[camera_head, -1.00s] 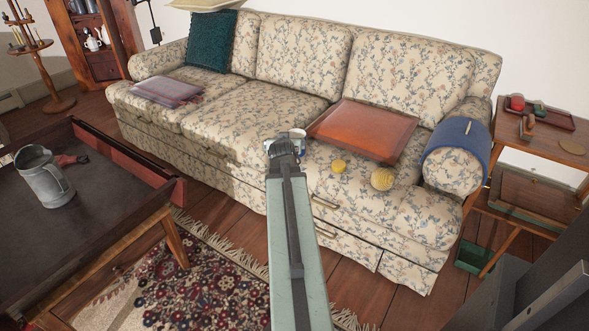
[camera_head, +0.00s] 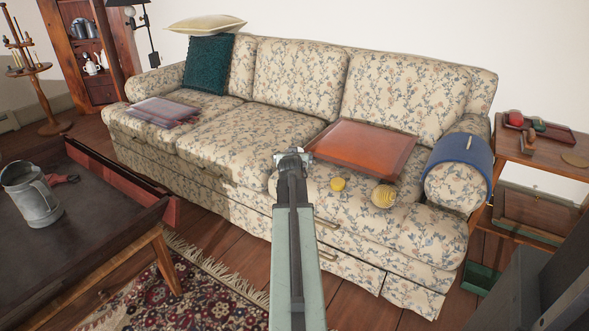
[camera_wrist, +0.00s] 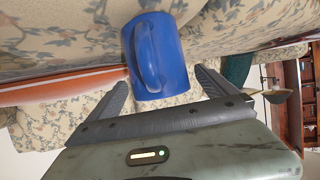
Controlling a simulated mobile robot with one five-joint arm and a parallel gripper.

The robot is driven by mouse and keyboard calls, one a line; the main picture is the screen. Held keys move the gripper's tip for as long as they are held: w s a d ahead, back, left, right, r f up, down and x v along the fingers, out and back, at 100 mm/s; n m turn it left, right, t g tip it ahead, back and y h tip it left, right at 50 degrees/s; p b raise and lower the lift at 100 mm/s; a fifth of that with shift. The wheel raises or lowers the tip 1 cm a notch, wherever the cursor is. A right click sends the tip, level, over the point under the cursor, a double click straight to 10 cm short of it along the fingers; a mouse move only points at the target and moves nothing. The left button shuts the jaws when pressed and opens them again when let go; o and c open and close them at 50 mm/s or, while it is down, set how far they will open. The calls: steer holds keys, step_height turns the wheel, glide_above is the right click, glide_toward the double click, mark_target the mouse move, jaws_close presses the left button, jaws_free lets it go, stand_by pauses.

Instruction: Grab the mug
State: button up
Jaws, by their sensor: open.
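A blue mug (camera_wrist: 160,52) shows in the wrist view, with its handle facing my camera. It lies in line with the gap between the two fingers of my gripper (camera_wrist: 161,78), which are spread and empty. I cannot tell whether the mug is between the fingertips or just beyond them. In the head view my gripper (camera_head: 292,155) reaches over the sofa seat, left of an orange-brown tray, and the mug is hidden behind it.
The floral sofa (camera_head: 240,130) holds the tray (camera_head: 362,148), a small yellow ball (camera_head: 338,184) and a patterned yellow ball (camera_head: 384,196). A metal pitcher (camera_head: 32,195) stands on the dark table (camera_head: 95,205) at left. A side table (camera_head: 540,160) stands at right.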

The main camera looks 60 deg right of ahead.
steer(key=shift+d, duration=0.1)
steer(key=c, duration=1.8)
